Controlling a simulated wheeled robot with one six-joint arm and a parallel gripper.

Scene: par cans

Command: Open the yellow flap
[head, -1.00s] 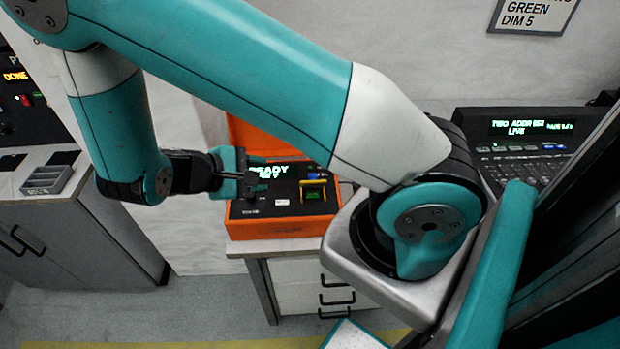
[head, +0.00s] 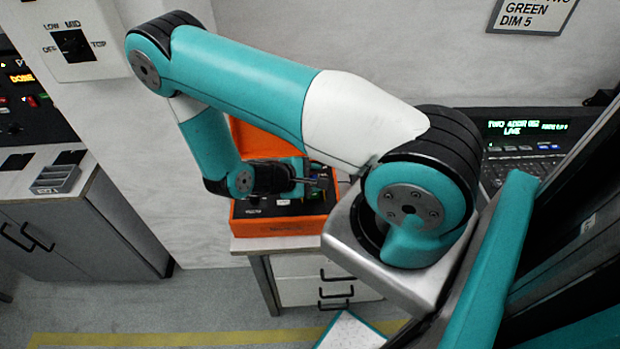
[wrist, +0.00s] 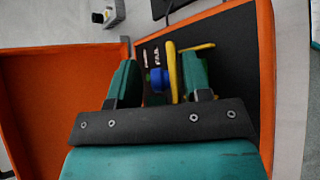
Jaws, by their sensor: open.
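The yellow flap (wrist: 172,72) shows in the wrist view as a thin yellow frame on the dark panel of an orange case (wrist: 90,75). My gripper (wrist: 158,66) is open, with its teal fingers over the panel. The flap's long bar lies between the fingers, close beside the right one; I cannot tell whether they touch. Another yellow bar runs right beyond that fingertip. A blue part (wrist: 158,79) sits left of the flap. In the head view my gripper (head: 320,183) is over the right part of the case (head: 280,226) and hides most of the flap.
The case's orange lid stands raised at the back. The case rests on a drawer cabinet (head: 310,270). A console with a green-lit screen (head: 525,127) stands to the right. A grey counter with a small tray (head: 55,179) is at left, with open floor between.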

